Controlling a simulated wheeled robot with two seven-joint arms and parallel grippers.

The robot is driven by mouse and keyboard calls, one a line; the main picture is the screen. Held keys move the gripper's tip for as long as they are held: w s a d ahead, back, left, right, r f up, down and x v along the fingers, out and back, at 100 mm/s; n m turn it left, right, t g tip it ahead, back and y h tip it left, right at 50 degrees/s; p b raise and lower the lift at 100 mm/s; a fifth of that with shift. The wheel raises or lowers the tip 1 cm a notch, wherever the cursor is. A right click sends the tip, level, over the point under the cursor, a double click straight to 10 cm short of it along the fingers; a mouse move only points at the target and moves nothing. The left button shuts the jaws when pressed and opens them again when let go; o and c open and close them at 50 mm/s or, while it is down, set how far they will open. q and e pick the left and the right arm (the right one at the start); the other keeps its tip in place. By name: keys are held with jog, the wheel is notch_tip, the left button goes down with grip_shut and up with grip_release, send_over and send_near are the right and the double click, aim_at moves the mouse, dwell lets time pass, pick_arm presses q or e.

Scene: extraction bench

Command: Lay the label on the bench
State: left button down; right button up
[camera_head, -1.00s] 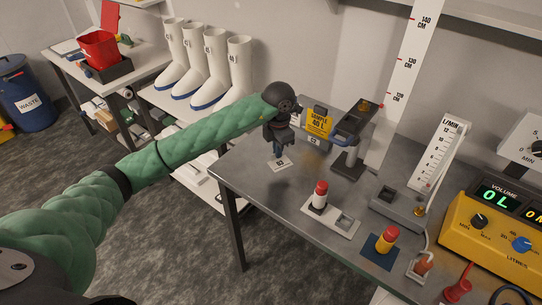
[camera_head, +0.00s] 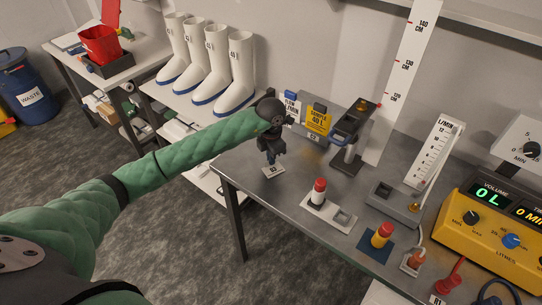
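The label, a small white card with dark print (camera_head: 273,171), is at the fingertips of my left gripper (camera_head: 271,160), low over the front left part of the grey metal bench (camera_head: 258,185). The gripper points down and appears shut on the card. I cannot tell whether the card touches the bench top. My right gripper is out of view.
A dark stand (camera_head: 348,157) is to the right.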

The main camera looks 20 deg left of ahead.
pick_arm(q)
jog(key=shift+f, duration=0.1)
jog(key=c, duration=1.7)
grip_release()
